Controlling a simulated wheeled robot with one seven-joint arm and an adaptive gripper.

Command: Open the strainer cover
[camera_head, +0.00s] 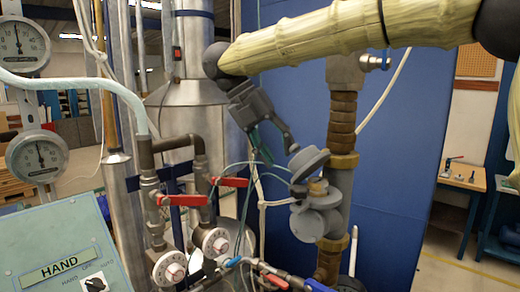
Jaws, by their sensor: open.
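A grey round cap-like disc (308,161), which looks like the strainer cover, sits tilted at the upper left of the grey strainer body (324,213) on the vertical pipe. Below it a second grey round part (309,225) faces outward. I cannot tell for certain which disc is the cover or whether it is loose. My gripper (277,156) points down and right, with its fingers apart and nothing seen between them. Its near finger is close to the upper disc's left edge; whether they touch is unclear.
Thin green and white lines run below my gripper. Two red-handled valves (231,182) (183,200) with white dials stand to the left. A blue panel (390,160) stands behind the brass-fitted pipe (342,120). A HAND control box (65,250) is at lower left.

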